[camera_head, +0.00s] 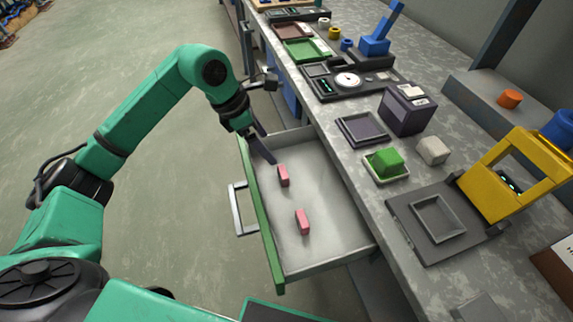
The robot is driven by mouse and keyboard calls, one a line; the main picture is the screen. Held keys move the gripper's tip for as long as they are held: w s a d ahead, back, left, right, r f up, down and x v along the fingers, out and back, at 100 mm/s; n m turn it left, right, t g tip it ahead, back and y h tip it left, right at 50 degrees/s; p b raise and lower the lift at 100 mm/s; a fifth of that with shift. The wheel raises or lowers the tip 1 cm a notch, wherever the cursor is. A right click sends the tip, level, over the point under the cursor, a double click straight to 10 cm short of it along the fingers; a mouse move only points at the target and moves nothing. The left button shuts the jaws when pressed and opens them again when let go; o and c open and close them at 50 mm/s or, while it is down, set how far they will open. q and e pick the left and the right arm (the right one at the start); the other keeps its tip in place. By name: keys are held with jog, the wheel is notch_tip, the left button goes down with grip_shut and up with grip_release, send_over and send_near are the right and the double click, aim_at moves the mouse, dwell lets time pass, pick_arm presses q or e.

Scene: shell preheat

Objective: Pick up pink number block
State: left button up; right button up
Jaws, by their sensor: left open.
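Two small pink blocks lie in an open drawer (335,235) under the counter. The farther pink block (283,176) is near the drawer's front wall, and the nearer pink block (302,221) lies closer to me. Any number on them is too small to read. My left gripper (266,156) reaches down into the far front corner of the drawer, just beyond the farther pink block and apart from it. It is open and appears empty; one finger partly hides the other. My right gripper is not in view.
The drawer's green front wall (257,215) and its handle (238,208) stick out over the floor. The counter (350,190) above holds a green block (386,161), a pale block (432,150), a dark box (404,114) and a yellow frame (500,175).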

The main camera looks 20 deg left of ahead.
pick_arm(q)
send_over(283, 171)
jog(key=a, duration=0.2)
jog(key=f, duration=0.5)
jog(key=shift+s+d+f, duration=0.1)
jog(key=shift+s+f, duration=0.25)
jog(key=shift+f, duration=0.05)
jog(key=x, duration=0.5)
jog(key=shift+s+f, duration=0.25)
jog(key=shift+s, duration=0.1)
jog(key=shift+w+d+f, duration=0.15)
jog(key=shift+w+f, duration=0.05)
jog(key=shift+f, duration=0.25)
jog(key=shift+r, duration=0.1)
jog(key=c, duration=1.4)
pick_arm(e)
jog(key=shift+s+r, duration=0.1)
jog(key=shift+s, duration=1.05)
